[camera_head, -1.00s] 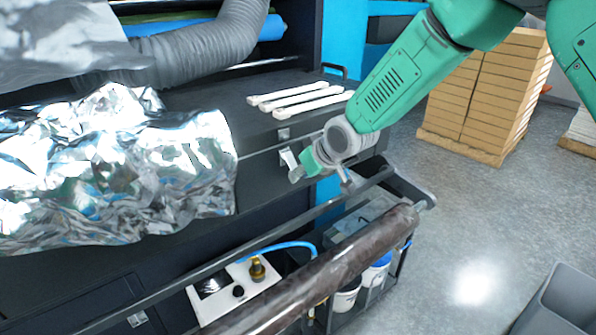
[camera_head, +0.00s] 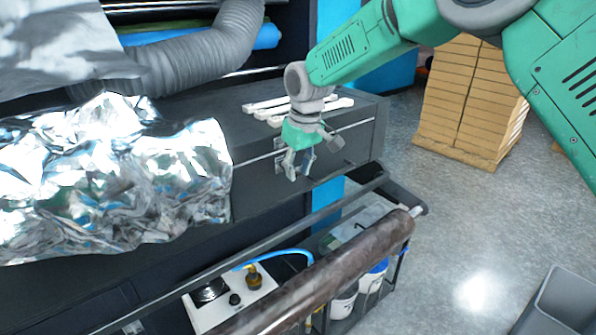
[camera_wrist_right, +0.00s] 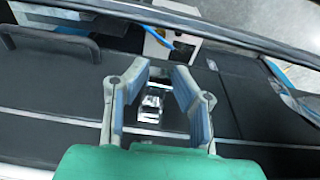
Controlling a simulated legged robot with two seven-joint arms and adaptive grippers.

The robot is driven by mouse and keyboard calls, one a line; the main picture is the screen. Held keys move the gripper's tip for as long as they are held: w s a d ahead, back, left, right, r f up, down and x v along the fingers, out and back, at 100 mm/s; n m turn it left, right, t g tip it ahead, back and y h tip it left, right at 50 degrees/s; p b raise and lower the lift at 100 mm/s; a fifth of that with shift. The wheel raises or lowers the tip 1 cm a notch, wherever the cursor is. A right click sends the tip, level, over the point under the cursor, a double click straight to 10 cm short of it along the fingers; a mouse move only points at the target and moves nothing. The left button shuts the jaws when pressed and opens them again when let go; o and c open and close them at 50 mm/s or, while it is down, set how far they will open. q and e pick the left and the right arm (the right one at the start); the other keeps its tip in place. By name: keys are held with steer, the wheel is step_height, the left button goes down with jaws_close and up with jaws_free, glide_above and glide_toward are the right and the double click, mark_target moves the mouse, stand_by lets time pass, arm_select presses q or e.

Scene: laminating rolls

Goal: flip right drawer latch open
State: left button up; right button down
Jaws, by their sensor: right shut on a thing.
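The right drawer latch (camera_wrist_right: 152,105) is a small silver metal piece on the dark drawer front (camera_head: 350,155). In the wrist view it lies between the fingers of my right gripper (camera_wrist_right: 160,75). In the head view my right gripper (camera_head: 299,168) points down in front of the drawer and mostly hides the latch. My left gripper is not in view.
White bars (camera_head: 262,105) lie on the cabinet top behind the gripper. Crumpled silver foil (camera_head: 110,180) hangs to the left. A long dark roll (camera_head: 340,270) and a rail (camera_head: 240,252) run below. Stacked boxes (camera_head: 470,100) stand at right on open floor.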

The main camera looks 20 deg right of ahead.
steer(key=shift+w, duration=0.1)
steer(key=c, duration=1.6)
jaws_free()
steer(key=shift+o, duration=1.2)
steer(key=shift+w+f, duration=0.1)
steer(key=shift+w, duration=0.1)
steer(key=shift+s+r, duration=0.15)
steer(key=shift+r, duration=0.15)
step_height(320, 180, up, 11)
steer(key=s, duration=0.1)
steer(key=shift+s+d, duration=0.15)
steer(key=shift+d, duration=0.1)
